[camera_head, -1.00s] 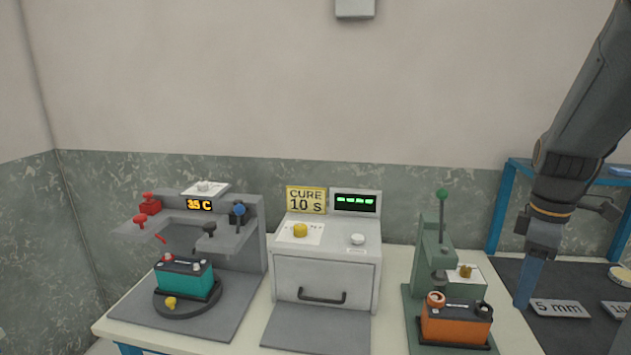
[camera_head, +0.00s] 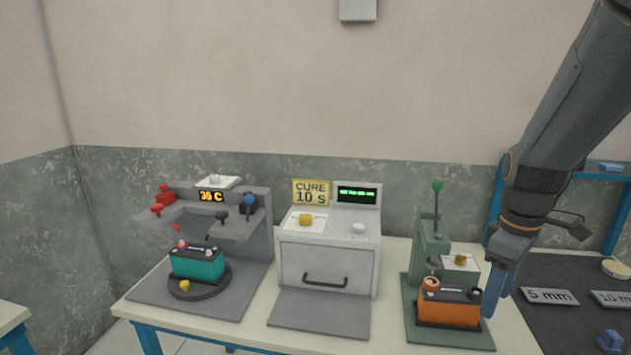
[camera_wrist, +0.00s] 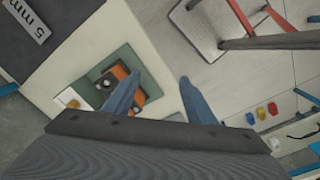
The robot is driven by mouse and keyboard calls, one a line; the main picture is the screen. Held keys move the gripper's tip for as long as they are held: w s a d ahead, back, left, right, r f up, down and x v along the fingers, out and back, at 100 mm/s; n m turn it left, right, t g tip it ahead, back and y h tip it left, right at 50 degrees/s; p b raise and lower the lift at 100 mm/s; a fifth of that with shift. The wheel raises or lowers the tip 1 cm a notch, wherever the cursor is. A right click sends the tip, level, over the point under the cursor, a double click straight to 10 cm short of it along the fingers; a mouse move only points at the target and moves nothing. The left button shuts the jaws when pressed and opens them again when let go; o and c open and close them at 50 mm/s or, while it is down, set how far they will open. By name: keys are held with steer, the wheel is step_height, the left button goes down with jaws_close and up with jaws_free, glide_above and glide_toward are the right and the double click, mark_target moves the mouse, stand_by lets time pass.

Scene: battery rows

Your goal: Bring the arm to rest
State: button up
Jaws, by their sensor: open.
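My gripper (camera_head: 496,290) hangs at the right in the head view, fingers pointing down, in front of the orange battery's right end in the picture. In the wrist view its two blue fingers (camera_wrist: 152,95) are spread with nothing between them. The orange battery (camera_head: 447,313) sits on the green press (camera_head: 430,247), and it also shows partly behind the left finger in the wrist view (camera_wrist: 121,74). I cannot tell the exact gap between fingers and battery.
A teal battery (camera_head: 197,263) sits on a round turntable at the left station. A grey curing oven (camera_head: 326,264) with its door shut stands mid-table. A dark mat (camera_head: 545,272) with "5 mm" (camera_head: 550,296) and "10 mm" plates lies right. Floor shows beyond the table edge.

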steer(key=s+a+f+m, duration=0.2)
steer(key=a+m, duration=0.1)
steer(key=a, duration=0.6)
steer(key=s+a+f+m+t, duration=0.1)
steer(key=s+a+f+m, duration=0.1)
steer(key=a, duration=0.6)
steer(key=shift+a+f+m, duration=0.35)
steer(key=shift+f+m, duration=0.3)
steer(key=shift+m, duration=0.45)
